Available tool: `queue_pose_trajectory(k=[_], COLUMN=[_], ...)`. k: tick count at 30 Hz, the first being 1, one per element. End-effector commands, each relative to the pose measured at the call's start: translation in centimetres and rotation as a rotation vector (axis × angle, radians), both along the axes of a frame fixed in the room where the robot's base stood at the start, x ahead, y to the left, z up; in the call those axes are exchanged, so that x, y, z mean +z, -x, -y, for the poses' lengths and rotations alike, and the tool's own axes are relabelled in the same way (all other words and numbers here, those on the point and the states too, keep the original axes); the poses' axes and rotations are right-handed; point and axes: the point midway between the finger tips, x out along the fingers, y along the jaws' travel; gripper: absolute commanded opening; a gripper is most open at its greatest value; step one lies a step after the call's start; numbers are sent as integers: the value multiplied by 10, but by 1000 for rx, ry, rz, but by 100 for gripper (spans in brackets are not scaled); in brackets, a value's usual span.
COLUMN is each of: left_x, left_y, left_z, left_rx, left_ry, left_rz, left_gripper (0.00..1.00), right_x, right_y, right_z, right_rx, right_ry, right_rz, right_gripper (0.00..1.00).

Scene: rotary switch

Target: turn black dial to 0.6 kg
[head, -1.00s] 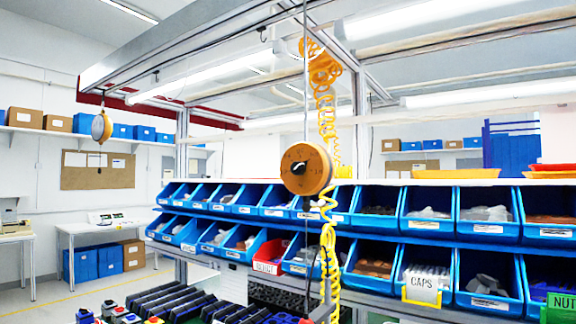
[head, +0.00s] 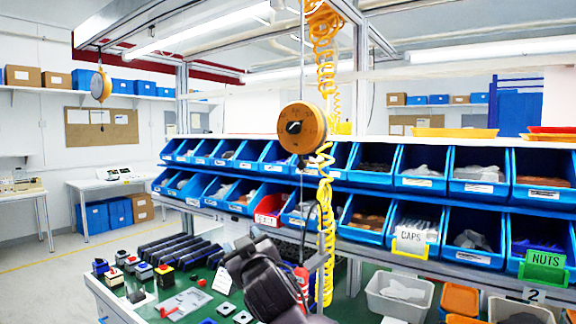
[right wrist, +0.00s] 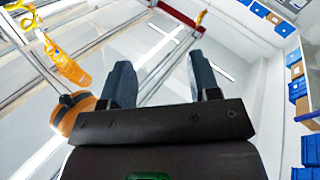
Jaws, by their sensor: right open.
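An orange round hanging balancer (head: 308,125) with a black dial (head: 294,127) on its face hangs from the overhead frame, near the middle of the head view. The scale marks are too small to read. My right gripper (head: 240,250) rises from the bottom of the head view, below the balancer and apart from it. In the right wrist view the fingers of my right gripper (right wrist: 160,78) are spread with nothing between them. The balancer (right wrist: 68,112) shows at the left there, outside the fingers, its dial not visible. My left gripper is not in view.
A yellow coiled hose (head: 325,190) hangs right beside the balancer. Behind are rows of blue bins (head: 420,180). A green-topped workbench (head: 140,300) with small parts lies below. A second balancer (head: 101,86) hangs far left.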

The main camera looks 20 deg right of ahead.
Motion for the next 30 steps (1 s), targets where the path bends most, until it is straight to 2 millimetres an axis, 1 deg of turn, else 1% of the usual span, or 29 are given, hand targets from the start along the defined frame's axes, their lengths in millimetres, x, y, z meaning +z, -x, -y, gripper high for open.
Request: queue_pose_trajectory(k=[1, 2, 3, 5, 6, 10, 12, 15, 18, 20, 24, 30], left_x=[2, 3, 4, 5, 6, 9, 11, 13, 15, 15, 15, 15], left_y=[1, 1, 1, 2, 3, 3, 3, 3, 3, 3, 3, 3], left_z=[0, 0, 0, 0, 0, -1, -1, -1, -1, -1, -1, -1], left_rx=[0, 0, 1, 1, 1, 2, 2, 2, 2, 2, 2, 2], left_ry=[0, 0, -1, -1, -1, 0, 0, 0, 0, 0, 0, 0], left_rz=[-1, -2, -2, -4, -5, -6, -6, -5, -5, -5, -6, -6], left_gripper=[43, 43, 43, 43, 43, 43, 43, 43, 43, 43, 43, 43], right_x=[29, 43, 62, 90, 108, 167, 197, 234, 254, 258, 254, 243], right_y=[-4, -6, -7, -8, -9, -5, 1, 14, 28, 36, 51, 60], right_z=[-8, -11, -15, -20, -23, -29, -29, -24, -14, -7, 7, 17], right_rx=[-15, -30, -51, -87, -115, -229, -310, -454, -603, -686, -839, -937], right_ry=[11, 18, 25, 33, 38, 33, 15, -37, -113, -162, -271, -351], right_rz=[23, 31, 42, 56, 64, 86, 92, 91, 76, 63, 29, 0], right_gripper=[56, 56, 56, 56, 56, 56, 56, 56, 56, 56, 56, 56])
